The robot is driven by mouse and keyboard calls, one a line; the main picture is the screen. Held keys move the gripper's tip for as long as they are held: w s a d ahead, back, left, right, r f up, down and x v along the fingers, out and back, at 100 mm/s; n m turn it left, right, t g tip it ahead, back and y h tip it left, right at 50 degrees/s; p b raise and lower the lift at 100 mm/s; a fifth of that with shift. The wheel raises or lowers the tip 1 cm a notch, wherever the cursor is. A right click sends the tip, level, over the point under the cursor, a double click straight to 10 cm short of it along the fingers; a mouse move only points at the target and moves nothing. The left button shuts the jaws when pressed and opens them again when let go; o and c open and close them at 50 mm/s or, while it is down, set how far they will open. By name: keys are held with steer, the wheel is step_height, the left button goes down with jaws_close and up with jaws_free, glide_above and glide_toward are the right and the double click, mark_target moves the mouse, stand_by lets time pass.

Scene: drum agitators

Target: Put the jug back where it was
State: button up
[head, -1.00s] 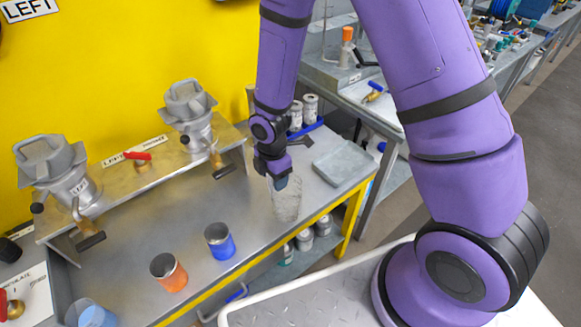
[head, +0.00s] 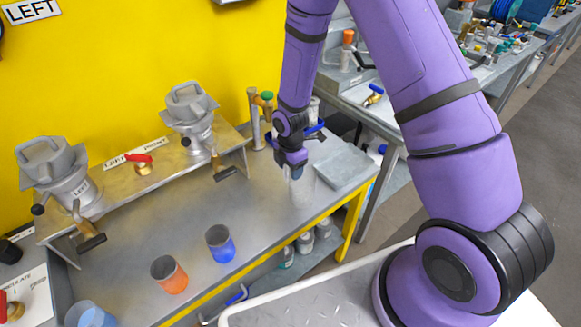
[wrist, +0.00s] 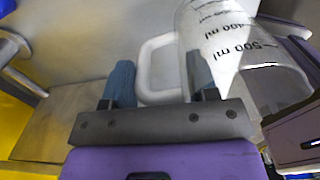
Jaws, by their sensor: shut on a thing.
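The jug (head: 302,190) is clear and whitish, and stands near the right end of the grey bench in the head view. I cannot tell whether its base touches the bench top. In the wrist view the jug (wrist: 245,50) shows black millilitre marks and a white loop handle (wrist: 158,65). My gripper (head: 294,168) is above and at the back of the jug, with its blue fingertips pointing down. In the wrist view my gripper (wrist: 160,82) has a finger on each side of the handle and is shut on it.
A flat grey slab (head: 345,166) lies just right of the jug. An orange cup (head: 169,274), a blue cup (head: 220,243) and a light blue cup (head: 90,314) stand to the left. A raised shelf (head: 125,185) with grey funnels runs along the yellow wall. Bench between is clear.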

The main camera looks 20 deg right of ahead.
steer(key=o, duration=1.2)
steer(key=shift+f, duration=0.1)
steer(key=shift+o, duration=0.2)
step_height(320, 180, up, 12)
steer(key=shift+r, duration=0.25)
steer(key=s+d+r+m+t, duration=0.1)
steer(key=s+d+r+m, duration=0.15)
steer(key=r, duration=0.45)
steer(key=s+d+r+m+t, duration=0.1)
steer(key=s+r+m, duration=0.25)
steer(key=r, duration=0.35)
steer(key=s+d+r+m+t, duration=0.1)
steer(key=s+d+r+m, duration=0.2)
steer(key=r, duration=0.4)
steer(key=s+d+r+m+t, duration=0.1)
steer(key=s+r+m, duration=0.4)
steer(key=s, duration=0.3)
steer(key=s+d+r+m+t, duration=0.1)
steer(key=s+r+m, duration=0.4)
steer(key=s+m, duration=0.2)
steer(key=shift+s+r+m, duration=0.3)
steer(key=shift+s, duration=1)
